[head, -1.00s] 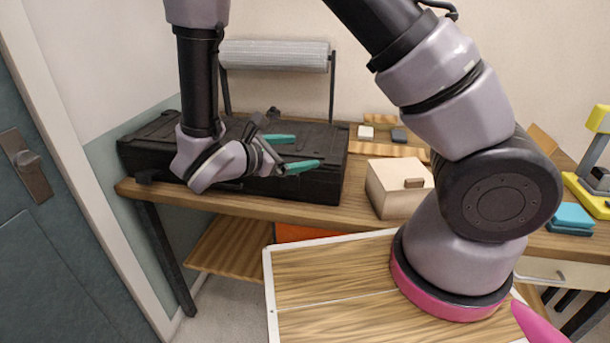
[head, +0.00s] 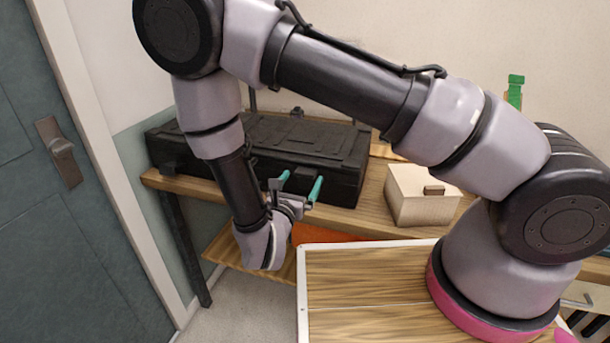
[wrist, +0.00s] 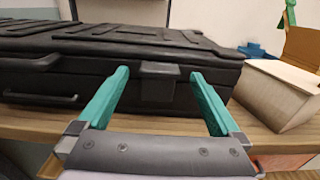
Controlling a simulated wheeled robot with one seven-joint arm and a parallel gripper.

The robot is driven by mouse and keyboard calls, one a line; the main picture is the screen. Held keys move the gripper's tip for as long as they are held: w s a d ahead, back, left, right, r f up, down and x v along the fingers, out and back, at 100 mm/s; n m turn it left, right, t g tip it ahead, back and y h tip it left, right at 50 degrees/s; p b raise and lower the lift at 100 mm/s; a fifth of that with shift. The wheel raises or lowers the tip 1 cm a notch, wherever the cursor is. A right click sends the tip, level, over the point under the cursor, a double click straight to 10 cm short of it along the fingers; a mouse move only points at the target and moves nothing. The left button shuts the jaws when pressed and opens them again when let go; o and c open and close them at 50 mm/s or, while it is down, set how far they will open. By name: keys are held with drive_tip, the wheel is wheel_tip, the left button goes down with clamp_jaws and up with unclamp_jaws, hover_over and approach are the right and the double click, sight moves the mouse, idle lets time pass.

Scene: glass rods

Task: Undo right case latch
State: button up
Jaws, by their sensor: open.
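The black case (head: 325,143) lies on the wooden table with its lid down. Its front fills much of the wrist view (wrist: 215,97). The right latch (wrist: 158,84) is a dark block on the case front, over the seam below the lid edge. My gripper (head: 302,178) is in front of the case, pointing at it. In the wrist view my gripper (wrist: 158,75) is open, with one teal finger on each side of the latch. I cannot tell whether the fingers touch it. Nothing is held.
A carry handle (wrist: 40,99) is on the case front, left of my gripper. A pale wooden box (head: 420,195) stands right of the case, with a small gap. The table edge (head: 375,225) runs below my gripper. A dark door (head: 45,220) is at far left.

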sight(304, 175)
drive_tip(key=shift+x, duration=1.65)
drive_tip(key=shift+c, duration=0.3)
clamp_jaws()
